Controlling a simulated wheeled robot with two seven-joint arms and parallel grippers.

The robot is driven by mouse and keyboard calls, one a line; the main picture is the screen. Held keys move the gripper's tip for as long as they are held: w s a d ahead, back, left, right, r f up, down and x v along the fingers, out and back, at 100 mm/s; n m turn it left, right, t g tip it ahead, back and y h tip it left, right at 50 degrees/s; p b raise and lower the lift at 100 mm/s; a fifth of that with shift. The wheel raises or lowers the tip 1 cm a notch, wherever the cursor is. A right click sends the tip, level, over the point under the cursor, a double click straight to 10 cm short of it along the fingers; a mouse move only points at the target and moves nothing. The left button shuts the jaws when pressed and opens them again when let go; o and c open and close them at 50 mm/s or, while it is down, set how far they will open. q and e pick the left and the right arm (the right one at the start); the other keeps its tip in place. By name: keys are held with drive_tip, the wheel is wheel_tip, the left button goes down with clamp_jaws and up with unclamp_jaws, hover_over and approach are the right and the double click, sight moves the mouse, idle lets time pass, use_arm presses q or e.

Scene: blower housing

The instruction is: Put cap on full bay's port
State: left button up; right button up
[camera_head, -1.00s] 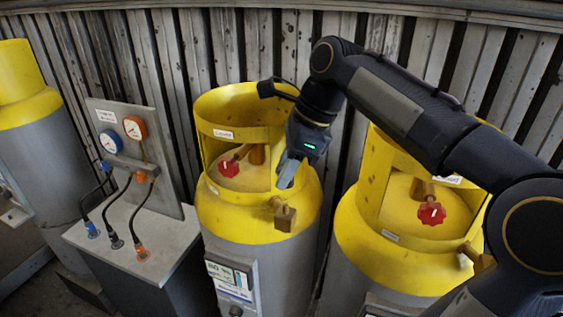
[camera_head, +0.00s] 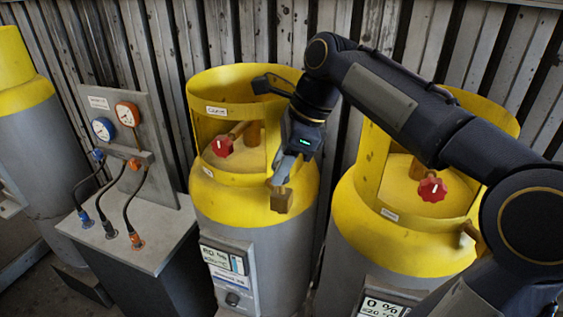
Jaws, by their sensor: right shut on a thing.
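The full bay appears to be the middle yellow-topped cylinder (camera_head: 255,255); its front display reads about 80 %, though blurred. My right gripper (camera_head: 283,175) reaches down in front of the collar. My left gripper is out of view.
A right cylinder (camera_head: 368,237) with a 0 % display stands close by, its port partly behind my right arm. Red valve knobs (camera_head: 221,146) sit inside the collars. A gauge panel (camera_head: 140,150) with hoses stands left. A corrugated wall (camera_head: 330,40) is behind.

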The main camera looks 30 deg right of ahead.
drive_tip(key=shift+f+b, duration=0.7)
drive_tip(key=shift+f, duration=0.85)
drive_tip(key=o, duration=1)
drive_tip(key=shift+r, duration=0.1)
drive_tip(key=v, duration=0.7)
drive_tip(key=shift+s+d+r+p, duration=0.1)
drive_tip(key=shift+r+p, duration=0.2)
